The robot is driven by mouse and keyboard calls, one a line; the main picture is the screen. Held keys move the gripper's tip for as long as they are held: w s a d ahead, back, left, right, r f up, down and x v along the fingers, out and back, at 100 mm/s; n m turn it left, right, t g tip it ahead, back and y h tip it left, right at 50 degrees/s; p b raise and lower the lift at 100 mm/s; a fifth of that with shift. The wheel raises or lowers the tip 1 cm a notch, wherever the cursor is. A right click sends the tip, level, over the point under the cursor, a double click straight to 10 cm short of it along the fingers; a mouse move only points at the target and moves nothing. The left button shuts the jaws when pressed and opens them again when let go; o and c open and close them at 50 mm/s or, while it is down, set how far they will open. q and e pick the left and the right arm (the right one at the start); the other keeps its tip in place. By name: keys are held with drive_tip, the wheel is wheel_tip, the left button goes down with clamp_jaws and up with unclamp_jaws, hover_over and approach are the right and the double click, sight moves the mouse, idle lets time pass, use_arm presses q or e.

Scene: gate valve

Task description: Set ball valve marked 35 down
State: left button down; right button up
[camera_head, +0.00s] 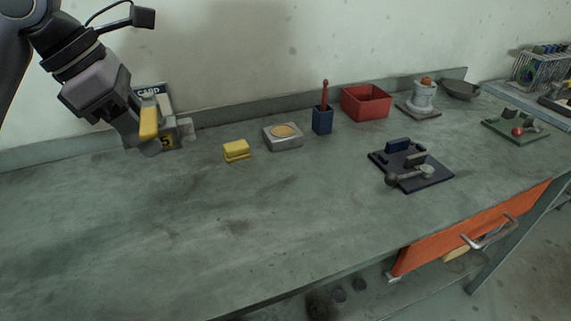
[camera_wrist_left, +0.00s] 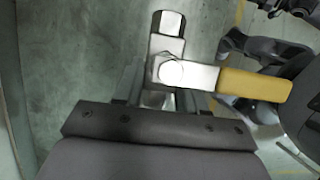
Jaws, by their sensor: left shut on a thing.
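The ball valve (camera_head: 167,141) stands at the back left of the bench, near the wall. A dark tag on it shows a yellow 5; any digit before it is hidden by my gripper. Its yellow lever (camera_head: 149,123) shows in front of the valve. In the left wrist view the yellow lever grip (camera_wrist_left: 253,84) points right from a bright metal hub (camera_wrist_left: 171,72). My left gripper (camera_head: 143,143) is shut on the valve, its fingers on either side just below the hub in the wrist view. The exact contact is partly hidden. My right gripper is not in view.
A "CARD" box (camera_head: 150,89) stands behind the valve. To its right are a yellow block (camera_head: 237,150), a grey dish block (camera_head: 283,137), a blue holder (camera_head: 322,121), a red bin (camera_head: 366,102) and a dark lever plate (camera_head: 428,181). The front left bench is clear.

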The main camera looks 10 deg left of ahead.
sight(190, 235)
use_arm(q)
drive_tip(key=shift+s+f, duration=0.15)
drive_tip(key=shift+f, duration=0.15)
wheel_tip(190, 235, down, 19)
drive_tip(key=shift+f+b, duration=0.1)
drive_tip(key=shift+b, duration=0.45)
drive_tip(key=shift+f, duration=0.1)
drive_tip(key=c, duration=0.6)
unclamp_jaws()
drive_tip(key=shift+c, duration=0.2)
drive_tip(key=v, duration=1.2)
drive_tip(key=shift+s, duration=0.1)
